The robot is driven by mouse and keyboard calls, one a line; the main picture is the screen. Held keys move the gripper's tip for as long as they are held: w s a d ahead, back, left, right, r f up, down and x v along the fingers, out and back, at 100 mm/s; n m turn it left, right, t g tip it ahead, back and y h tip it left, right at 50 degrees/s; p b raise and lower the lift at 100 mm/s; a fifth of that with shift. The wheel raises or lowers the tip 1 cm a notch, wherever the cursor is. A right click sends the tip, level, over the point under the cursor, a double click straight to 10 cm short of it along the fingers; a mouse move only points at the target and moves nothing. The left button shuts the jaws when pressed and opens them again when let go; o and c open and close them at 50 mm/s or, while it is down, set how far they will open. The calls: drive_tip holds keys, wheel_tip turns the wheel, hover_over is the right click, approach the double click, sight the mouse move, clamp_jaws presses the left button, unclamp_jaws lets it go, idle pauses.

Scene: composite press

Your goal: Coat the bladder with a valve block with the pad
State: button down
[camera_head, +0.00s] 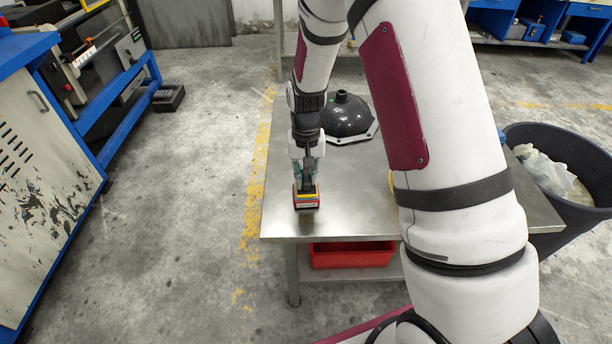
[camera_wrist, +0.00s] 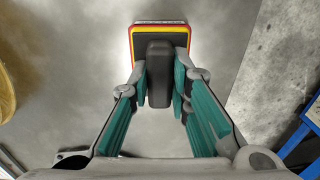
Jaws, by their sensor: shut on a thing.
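The pad (camera_head: 307,200) is a small block with a dark top, yellow and red layers and a dark grip; it also shows in the wrist view (camera_wrist: 176,34). My gripper (camera_head: 306,172) is shut on the pad's grip, with a teal-lined finger on each side of it in the wrist view (camera_wrist: 161,80). The pad is at the left front part of the metal table; I cannot tell whether it touches the top. The bladder with a valve block (camera_head: 348,115) is a glossy black dome on a pale angular base, with a short black neck on top. It sits farther back, behind my gripper, partly hidden by my arm.
The metal table (camera_head: 345,215) has bare top around the pad. A red bin (camera_head: 350,255) is on its lower shelf. A yellow rounded thing (camera_wrist: 6,95) shows at the left of the wrist view. A dark waste bin (camera_head: 570,190) stands at right, a blue-framed machine (camera_head: 75,110) at left.

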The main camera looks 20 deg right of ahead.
sight(306, 176)
drive_tip(key=shift+f+b, duration=0.3)
drive_tip(key=shift+f, duration=0.25)
idle(1.4)
drive_tip(key=shift+r, duration=0.1)
drive_tip(key=shift+r+p, duration=1.95)
drive_tip(key=shift+r, duration=1.5)
drive_tip(key=s+r+n+p, duration=0.3)
drive_tip(key=s+r+p, duration=0.1)
drive_tip(key=s, duration=0.3)
drive_tip(key=shift+s+r, duration=0.25)
drive_tip(key=shift+r, duration=0.35)
